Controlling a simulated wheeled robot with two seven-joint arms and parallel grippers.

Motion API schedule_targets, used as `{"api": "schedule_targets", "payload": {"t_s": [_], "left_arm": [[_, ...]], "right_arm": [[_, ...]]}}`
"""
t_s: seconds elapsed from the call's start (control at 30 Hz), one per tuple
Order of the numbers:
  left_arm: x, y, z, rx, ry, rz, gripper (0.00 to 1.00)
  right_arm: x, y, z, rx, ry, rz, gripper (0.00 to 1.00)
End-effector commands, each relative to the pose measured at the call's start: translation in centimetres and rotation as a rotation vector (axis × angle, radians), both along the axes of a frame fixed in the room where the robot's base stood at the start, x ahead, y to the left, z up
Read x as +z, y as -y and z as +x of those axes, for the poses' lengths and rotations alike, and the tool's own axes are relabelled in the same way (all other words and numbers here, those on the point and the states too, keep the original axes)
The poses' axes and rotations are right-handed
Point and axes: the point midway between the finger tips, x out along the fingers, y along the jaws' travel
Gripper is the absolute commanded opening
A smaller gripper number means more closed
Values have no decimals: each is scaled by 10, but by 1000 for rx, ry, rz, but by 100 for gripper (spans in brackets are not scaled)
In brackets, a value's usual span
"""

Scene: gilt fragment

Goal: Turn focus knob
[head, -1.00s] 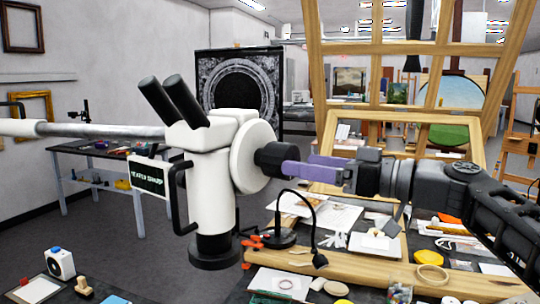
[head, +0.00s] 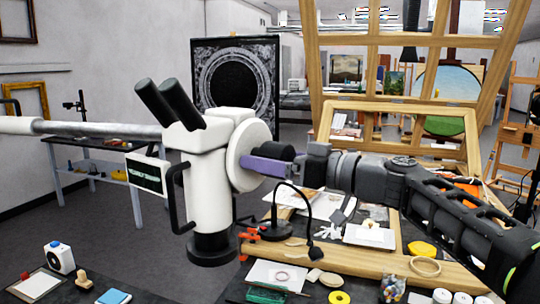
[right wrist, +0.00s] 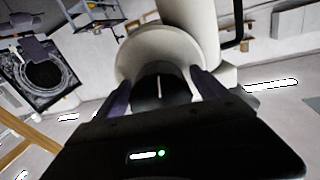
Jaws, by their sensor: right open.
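The black focus knob (head: 277,151) sticks out from the round white disc (head: 249,154) on the side of the white microscope head (head: 208,180). The knob also shows in the right wrist view (right wrist: 160,88), with a pale line on it. My right gripper (head: 266,164) has purple fingers and comes in from the right. In the right wrist view its fingers (right wrist: 160,95) stand apart, one on each side of the knob. I cannot tell whether they touch it. The far finger is hidden in the head view. My left gripper is out of view.
A black lamp (head: 276,228) with a bent neck stands below my right gripper. The workbench holds a wooden frame, a tape roll (head: 425,266) and several small tools. The microscope hangs from a grey bar (head: 95,129).

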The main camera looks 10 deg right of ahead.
Motion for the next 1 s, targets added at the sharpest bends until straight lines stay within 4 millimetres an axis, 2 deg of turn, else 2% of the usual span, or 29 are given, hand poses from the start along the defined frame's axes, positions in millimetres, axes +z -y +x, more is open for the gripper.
{"api": "schedule_targets", "payload": {"t_s": [0.2,0.9,1.0], "left_arm": [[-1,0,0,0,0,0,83],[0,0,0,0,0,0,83],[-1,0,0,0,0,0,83]], "right_arm": [[0,0,0,0,0,0,81],[0,0,0,0,0,0,24],[-1,0,0,0,-1,1,21]]}}
